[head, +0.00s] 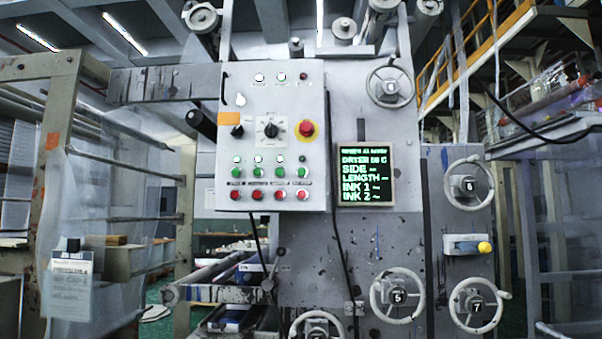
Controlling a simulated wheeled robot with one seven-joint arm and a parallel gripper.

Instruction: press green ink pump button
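A grey control panel (225,100) faces me, a little left of centre. It carries a row of several green buttons, among them the leftmost green button (236,172) and the rightmost green button (302,172). Small labels sit beneath the green row, too small to read, so I cannot tell which button is the ink pump's. A row of red buttons (258,195) lies directly below, and small white lamps (258,159) lie above. Nothing covers the buttons. My gripper is not in view.
A red emergency stop (306,128) and a black rotary dial (270,129) sit above the buttons. A lit display (366,175) right of the panel reads "INK 1 ~" and "INK 2 ~". Handwheels (398,295) stick out at right. A black cable (340,250) hangs below the panel.

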